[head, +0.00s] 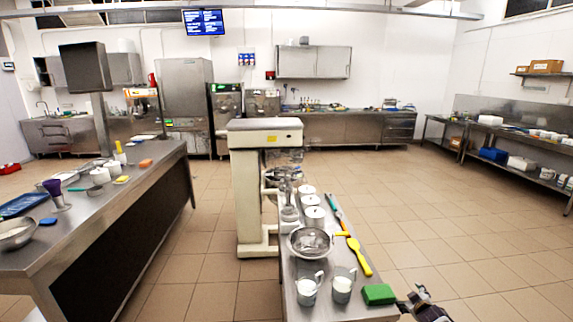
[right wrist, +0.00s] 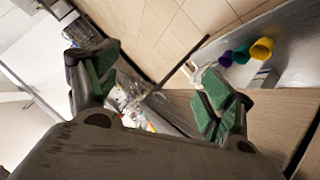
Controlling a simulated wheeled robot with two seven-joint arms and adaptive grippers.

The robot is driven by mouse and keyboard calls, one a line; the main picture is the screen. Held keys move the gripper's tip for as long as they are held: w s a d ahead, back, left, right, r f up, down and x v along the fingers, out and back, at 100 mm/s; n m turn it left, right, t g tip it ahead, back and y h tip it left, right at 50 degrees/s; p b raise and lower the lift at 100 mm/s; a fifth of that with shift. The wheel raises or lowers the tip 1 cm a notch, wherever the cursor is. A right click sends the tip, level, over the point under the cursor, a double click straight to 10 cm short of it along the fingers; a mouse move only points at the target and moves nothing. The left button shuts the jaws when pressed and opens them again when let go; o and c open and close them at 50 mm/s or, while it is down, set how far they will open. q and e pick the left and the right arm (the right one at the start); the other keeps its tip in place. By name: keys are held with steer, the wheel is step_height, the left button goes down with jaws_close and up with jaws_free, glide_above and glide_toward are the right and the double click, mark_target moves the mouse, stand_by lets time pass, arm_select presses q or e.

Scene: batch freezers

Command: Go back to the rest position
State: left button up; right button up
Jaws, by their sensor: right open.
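My right gripper (head: 424,301) shows at the bottom of the head view, just right of the green block at the near end of the narrow steel table (head: 345,312). In the right wrist view its two green-padded fingers (right wrist: 160,85) stand wide apart with nothing between them. My left gripper does not show in the head view.
The narrow table holds measuring cups (head: 343,284), a steel bowl (head: 310,242), a yellow spatula (head: 360,256) and a green block (head: 379,294). A beige mixer (head: 247,190) stands behind it. A long steel counter (head: 150,160) is at left. The tiled floor at right is clear.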

steer(key=s+a+f+m+g, duration=0.1)
steer(key=s+a+f+g, duration=0.3)
steer(key=s+f, duration=1.1)
steer(key=s+a+f+m+g, duration=0.15)
steer(key=s+a+f, duration=0.35)
steer(key=s+f, duration=1)
steer(key=s+a+f+g, duration=0.1)
steer(key=s+a+f, duration=0.2)
steer(key=s, duration=0.9)
steer(key=s+a+f+g+y, duration=0.1)
steer(key=s+a, duration=0.5)
steer(key=s, duration=0.6)
steer(key=s+a+f+g+y, duration=0.1)
steer(key=s+a+f+g, duration=0.2)
steer(key=s, duration=0.9)
step_height(320, 180, down, 3)
steer(key=shift+s+a+r, duration=0.1)
steer(key=shift+s+a, duration=0.1)
steer(key=shift+a, duration=0.9)
